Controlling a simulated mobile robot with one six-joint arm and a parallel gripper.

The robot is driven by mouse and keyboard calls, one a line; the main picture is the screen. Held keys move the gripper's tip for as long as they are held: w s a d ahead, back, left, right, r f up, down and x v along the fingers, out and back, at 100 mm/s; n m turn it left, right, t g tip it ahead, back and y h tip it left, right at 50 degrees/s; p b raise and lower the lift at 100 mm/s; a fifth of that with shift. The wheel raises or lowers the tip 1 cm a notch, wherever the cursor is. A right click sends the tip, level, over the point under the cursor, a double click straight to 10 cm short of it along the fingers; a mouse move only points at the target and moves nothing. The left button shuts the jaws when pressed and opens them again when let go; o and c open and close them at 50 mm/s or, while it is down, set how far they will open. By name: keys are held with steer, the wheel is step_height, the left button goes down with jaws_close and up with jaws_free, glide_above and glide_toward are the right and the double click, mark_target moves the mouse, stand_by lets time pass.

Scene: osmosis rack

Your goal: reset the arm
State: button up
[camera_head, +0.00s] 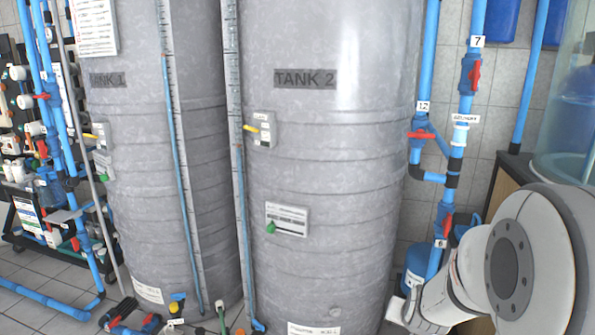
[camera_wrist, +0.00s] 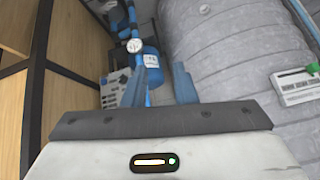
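My arm (camera_head: 530,260) reaches in from the right edge in the head view, in front of the blue pipes and low beside Tank 2 (camera_head: 330,160). Its far end is partly hidden behind its own links. In the wrist view my gripper (camera_wrist: 160,68) shows two blue-grey fingers that stand apart, with nothing seen held between them.
Tank 1 (camera_head: 140,170) stands left of Tank 2. Blue pipes with red-handled valves (camera_head: 470,75) run up the wall at right. A wooden cabinet (camera_wrist: 70,40) is close at left in the wrist view. Pipes and a dark rack stand at far left over tiled floor.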

steer(key=s+a+r+n+g+y+p, duration=0.1)
steer(key=s+a+r+p, duration=0.3)
steer(key=s+r, duration=0.5)
steer(key=s+a+r+n+g+y+p, duration=0.1)
steer(key=s+a+r+n+g+p, duration=0.2)
steer(key=s+a+r, duration=0.4)
step_height(320, 180, up, 2)
steer(key=shift+s+r+n+g+p, duration=0.3)
steer(key=shift+s+n+p, duration=0.15)
steer(key=shift+s+n, duration=0.5)
steer(key=shift+s+d, duration=0.1)
steer(key=shift+s, duration=0.05)
